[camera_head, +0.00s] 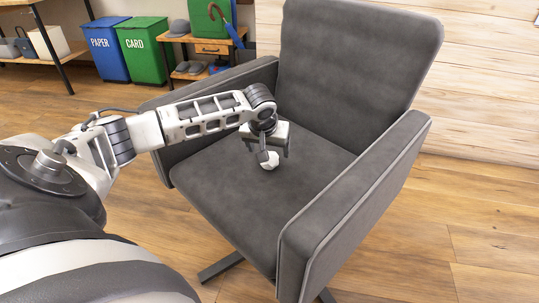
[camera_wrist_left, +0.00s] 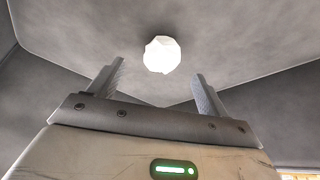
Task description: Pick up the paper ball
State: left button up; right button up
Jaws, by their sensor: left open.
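A small white paper ball (camera_head: 269,160) lies on the seat of a grey armchair (camera_head: 235,195). My left gripper (camera_head: 272,158) is above the seat, right over or beside the ball in the head view, with its fingers pointing down. In the left wrist view the ball (camera_wrist_left: 162,54) appears just beyond the fingertips, near the middle of the gap. The left gripper (camera_wrist_left: 159,75) is open, its two fingers apart with nothing between them. My right gripper is in neither view.
The chair's armrests (camera_head: 350,205) and backrest (camera_head: 358,65) rise around the seat. A blue PAPER bin (camera_head: 105,50) and a green CARD bin (camera_head: 143,52) stand at the back left, next to a small wooden bench (camera_head: 212,47). Wooden floor lies around the chair.

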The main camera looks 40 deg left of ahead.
pick_arm(q)
jog(key=b+x, duration=0.3)
jog(key=x, duration=0.1)
jog(key=shift+a+f, duration=0.1)
jog(key=shift+f, duration=0.3)
jog(key=shift+w+a+f, duration=0.1)
jog(key=shift+f, duration=0.1)
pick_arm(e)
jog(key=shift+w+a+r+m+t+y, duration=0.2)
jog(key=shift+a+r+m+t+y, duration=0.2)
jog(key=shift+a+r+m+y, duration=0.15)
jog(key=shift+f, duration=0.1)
pick_arm(q)
jog(key=c, duration=1.1)
